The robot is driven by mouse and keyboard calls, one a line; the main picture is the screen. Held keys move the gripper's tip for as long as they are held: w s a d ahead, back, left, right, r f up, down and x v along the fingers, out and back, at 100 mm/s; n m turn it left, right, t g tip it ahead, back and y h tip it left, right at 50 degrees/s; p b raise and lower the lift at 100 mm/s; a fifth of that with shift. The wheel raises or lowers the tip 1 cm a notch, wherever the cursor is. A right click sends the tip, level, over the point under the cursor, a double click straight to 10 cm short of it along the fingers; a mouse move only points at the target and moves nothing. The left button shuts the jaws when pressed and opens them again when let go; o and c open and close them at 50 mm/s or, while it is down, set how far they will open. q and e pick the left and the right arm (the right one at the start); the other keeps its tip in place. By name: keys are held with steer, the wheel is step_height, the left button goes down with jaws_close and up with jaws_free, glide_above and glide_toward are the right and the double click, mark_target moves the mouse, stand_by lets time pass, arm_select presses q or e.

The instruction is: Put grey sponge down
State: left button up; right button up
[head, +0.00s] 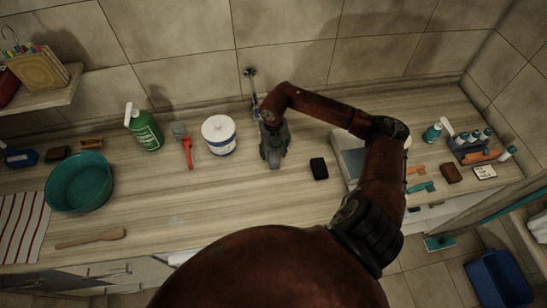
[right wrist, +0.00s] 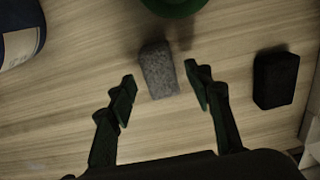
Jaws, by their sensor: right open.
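The grey sponge (right wrist: 158,70) lies on the wooden counter in the right wrist view, between and just beyond the fingertips of my right gripper (right wrist: 160,78). The two fingers are spread, with a gap to the sponge on either side. In the head view my right gripper (head: 275,160) points down over the counter, right of the white tub, and hides the grey sponge. My left gripper is not in view.
A black block (head: 319,168) lies just right of my gripper; it also shows in the wrist view (right wrist: 275,78). The white tub (head: 218,135) stands to the left. A green round thing (right wrist: 175,5) is beyond the sponge. The counter's front left of my gripper is mostly clear.

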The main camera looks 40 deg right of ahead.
mark_target(274, 156)
step_height(274, 156, up, 8)
steer(key=shift+b, duration=0.45)
stand_by(0.3)
